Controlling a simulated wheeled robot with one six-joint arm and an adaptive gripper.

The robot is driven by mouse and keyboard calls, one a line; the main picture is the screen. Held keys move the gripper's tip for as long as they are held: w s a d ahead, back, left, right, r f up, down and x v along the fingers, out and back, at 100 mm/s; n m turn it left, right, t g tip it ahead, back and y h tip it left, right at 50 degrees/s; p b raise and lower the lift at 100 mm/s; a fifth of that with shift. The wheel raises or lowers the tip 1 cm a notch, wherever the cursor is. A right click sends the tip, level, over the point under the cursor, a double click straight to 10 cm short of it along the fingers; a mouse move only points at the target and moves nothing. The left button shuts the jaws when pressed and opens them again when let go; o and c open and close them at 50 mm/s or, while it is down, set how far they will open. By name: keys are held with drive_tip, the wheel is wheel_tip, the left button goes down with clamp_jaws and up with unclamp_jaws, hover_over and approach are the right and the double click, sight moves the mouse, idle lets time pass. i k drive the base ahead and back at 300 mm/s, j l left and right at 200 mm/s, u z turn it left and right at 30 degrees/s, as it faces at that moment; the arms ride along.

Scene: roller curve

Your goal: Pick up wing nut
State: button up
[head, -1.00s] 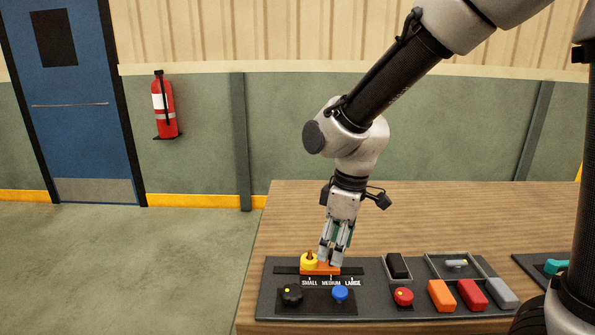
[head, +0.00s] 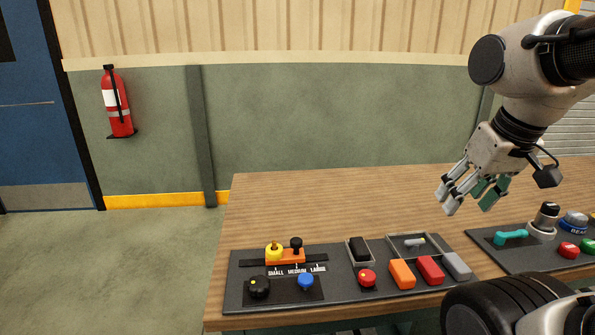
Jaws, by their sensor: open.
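I cannot make out a wing nut for certain. A small light grey piece (head: 415,243) lies in a shallow grey tray (head: 395,243) on the dark panel; it is too small to tell what it is. My gripper (head: 467,206) is open and empty. It hangs tilted above the right part of the table, apart from the panel and its parts.
A second panel (head: 488,240) at the right has a teal handle (head: 510,237). The table behind is clear.

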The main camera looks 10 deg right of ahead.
sight(413, 244)
drive_tip(key=j+z, duration=0.2)
drive_tip(key=z, duration=0.45)
